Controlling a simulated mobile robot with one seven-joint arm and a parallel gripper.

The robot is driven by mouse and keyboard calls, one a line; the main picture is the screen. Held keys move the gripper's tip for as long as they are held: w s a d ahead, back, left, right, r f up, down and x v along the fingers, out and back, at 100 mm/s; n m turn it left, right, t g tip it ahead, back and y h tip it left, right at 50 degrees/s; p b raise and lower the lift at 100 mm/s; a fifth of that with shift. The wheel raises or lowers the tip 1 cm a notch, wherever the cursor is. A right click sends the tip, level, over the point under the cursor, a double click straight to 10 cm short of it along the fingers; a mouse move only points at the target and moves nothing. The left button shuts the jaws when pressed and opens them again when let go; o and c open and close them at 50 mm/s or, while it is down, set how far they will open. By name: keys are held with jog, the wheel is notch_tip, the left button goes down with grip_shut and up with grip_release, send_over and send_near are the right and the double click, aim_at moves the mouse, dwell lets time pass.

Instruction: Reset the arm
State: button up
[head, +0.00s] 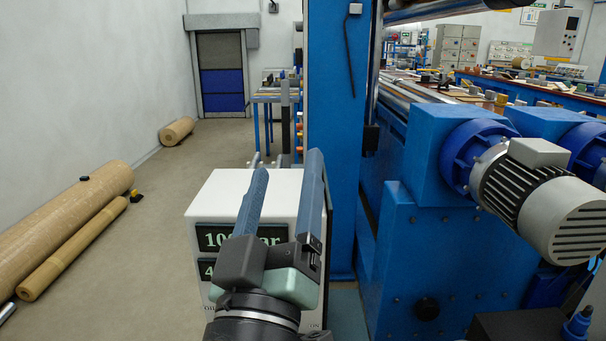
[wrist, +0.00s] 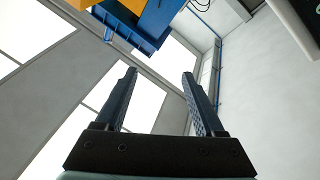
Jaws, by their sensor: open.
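My gripper (head: 287,172) shows in the middle of the head view, pointing up and away from me. Its two blue-grey fingers are spread apart with nothing between them. In front of it, partly covered by the fingers and wrist, stands a white box-shaped unit (head: 215,205) with dark display panels. In the wrist view my gripper (wrist: 160,75) also shows open and empty. It faces up toward bright ceiling panels (wrist: 75,75) and a blue and yellow structure (wrist: 140,20) overhead.
A blue machine (head: 435,240) with a grey motor (head: 545,200) stands close on the right. A blue column (head: 330,110) rises behind the gripper. Brown rolls (head: 75,205) lie along the left wall. The floor (head: 150,240) between the rolls and white unit is clear.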

jog(key=s+d+r+m+t+y+p, duration=0.1)
jog(key=s+r+m+t, duration=0.1)
jog(key=s+r, duration=0.5)
jog(key=s+d+r+m+t+y, duration=0.1)
jog(key=s+r+m+t+y, duration=0.15)
jog(key=r, duration=0.85)
notch_tip(320, 180, up, 26)
jog(key=p, duration=2.7)
jog(key=shift+w+r+h, duration=0.15)
jog(key=shift+r+h, duration=0.1)
jog(key=shift+h, duration=0.1)
